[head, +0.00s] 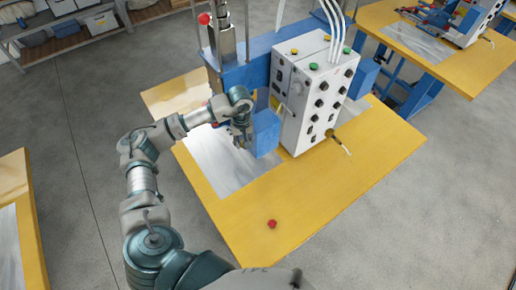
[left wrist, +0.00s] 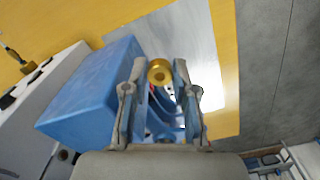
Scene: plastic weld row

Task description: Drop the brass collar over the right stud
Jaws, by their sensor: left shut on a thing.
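The brass collar (left wrist: 159,72) is a gold-coloured ring between the two fingertips of my left gripper (left wrist: 158,80) in the left wrist view. That gripper is shut on it. In the head view my left gripper (head: 242,138) is above the metal plate (head: 222,172), close beside the blue block (head: 266,132) of the machine. The collar cannot be made out in the head view. I cannot make out the right stud in either view. My right gripper is not in view.
A white control box (head: 310,95) with knobs and coloured buttons stands right of the gripper. The yellow table (head: 330,185) has clear room in front, with a small red button (head: 272,224). The blue block (left wrist: 95,95) is close on the left in the wrist view.

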